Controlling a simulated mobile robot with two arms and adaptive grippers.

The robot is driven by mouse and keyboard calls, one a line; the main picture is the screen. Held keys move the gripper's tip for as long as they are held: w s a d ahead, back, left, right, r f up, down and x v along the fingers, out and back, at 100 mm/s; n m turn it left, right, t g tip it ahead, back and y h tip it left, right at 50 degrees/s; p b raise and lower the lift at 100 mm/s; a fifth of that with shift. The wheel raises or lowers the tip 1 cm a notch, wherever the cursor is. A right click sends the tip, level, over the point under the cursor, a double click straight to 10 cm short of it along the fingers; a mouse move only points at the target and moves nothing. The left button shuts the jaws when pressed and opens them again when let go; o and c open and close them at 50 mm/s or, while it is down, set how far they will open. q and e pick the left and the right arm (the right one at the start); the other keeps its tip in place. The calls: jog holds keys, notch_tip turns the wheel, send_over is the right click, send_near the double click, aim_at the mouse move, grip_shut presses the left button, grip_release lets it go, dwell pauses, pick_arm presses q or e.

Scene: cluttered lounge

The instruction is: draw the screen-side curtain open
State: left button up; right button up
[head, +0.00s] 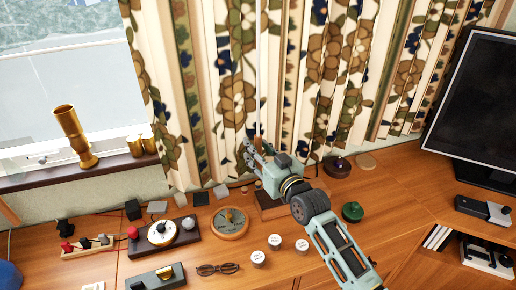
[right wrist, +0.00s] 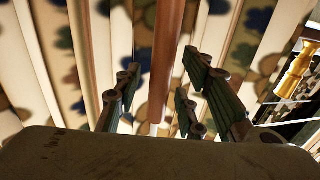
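The floral curtains hang across the window in brown, cream and green. The screen-side curtain (head: 345,70) covers the stretch up to the dark screen (head: 480,100); the other curtain (head: 205,90) hangs left of it. A thin pale vertical line runs between them. My right gripper (head: 252,152) is at the lower part of the curtains, near where they meet. In the right wrist view, its fingers (right wrist: 160,95) stand apart, with a reddish-brown vertical strip (right wrist: 166,60) showing between them; I cannot tell whether they touch it. My left gripper is not in view.
The wooden desk (head: 200,265) below holds a round clock-like dial (head: 231,222), glasses (head: 218,268), small white-topped jars (head: 274,241), a green-lidded pot (head: 352,211) and several small devices. A brass vase (head: 75,135) stands on the sill at left.

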jog(key=shift+w+a, duration=0.1)
jog(key=shift+w, duration=0.05)
grip_shut()
dwell(0.4)
